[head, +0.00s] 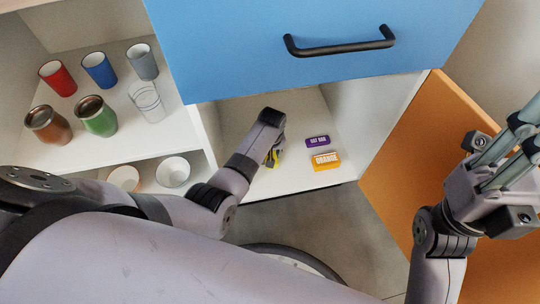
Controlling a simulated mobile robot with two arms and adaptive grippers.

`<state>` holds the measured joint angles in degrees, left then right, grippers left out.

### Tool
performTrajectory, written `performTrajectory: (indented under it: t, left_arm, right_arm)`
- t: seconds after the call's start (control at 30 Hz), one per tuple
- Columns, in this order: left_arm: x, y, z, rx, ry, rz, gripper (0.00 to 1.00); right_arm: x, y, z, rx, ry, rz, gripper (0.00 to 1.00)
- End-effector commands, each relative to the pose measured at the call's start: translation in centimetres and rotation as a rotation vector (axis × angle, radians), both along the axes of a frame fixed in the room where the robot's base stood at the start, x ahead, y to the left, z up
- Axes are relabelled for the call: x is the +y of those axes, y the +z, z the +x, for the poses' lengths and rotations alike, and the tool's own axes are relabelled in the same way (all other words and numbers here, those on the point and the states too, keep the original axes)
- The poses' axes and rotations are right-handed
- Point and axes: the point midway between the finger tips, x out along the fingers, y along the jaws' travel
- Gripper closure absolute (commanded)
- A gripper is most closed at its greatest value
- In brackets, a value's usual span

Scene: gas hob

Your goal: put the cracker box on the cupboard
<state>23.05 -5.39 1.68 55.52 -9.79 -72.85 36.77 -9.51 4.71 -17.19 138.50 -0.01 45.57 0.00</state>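No box in view can be read as a cracker box. My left arm reaches into the open compartment under the blue drawer, and its wrist hides most of my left gripper (277,145). A small yellow and dark thing (271,157) shows beside the gripper, mostly hidden; I cannot tell whether it is held. My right gripper (515,142) is raised at the right edge, outside the cupboard (395,115), with its fingers pointing up and right. I see nothing in it, but its tips are hard to make out.
A purple bar box (317,141) and an orange box (325,161) lie on the compartment floor. The blue drawer front (230,45) with a black handle (340,48) is above. An orange door (400,200) stands open. Several cups (98,70) and two bowls (173,171) occupy left shelves.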

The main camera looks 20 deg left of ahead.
Motion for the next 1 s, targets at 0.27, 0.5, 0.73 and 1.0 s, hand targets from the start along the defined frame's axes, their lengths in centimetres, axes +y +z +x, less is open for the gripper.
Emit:
performTrajectory:
  t: [0.27,0.5,0.73,1.0]
  left_arm:
    - [0.00,-0.27,0.00,0.000,0.000,0.000,0.92]
    - [0.00,-0.25,-0.01,0.001,0.000,0.001,0.50]
    - [0.00,-0.25,-0.01,0.001,0.000,0.001,0.44]
    - [-0.04,0.56,-0.02,0.000,0.000,0.000,0.44]
  right_arm:
    - [0.01,0.00,0.01,-0.002,0.000,0.000,0.72]
    - [0.03,0.17,0.01,-0.005,0.000,0.000,0.72]
    - [0.03,0.16,0.00,-0.005,0.000,0.000,0.72]
    - [-0.04,0.09,0.00,0.011,0.000,0.001,0.72]
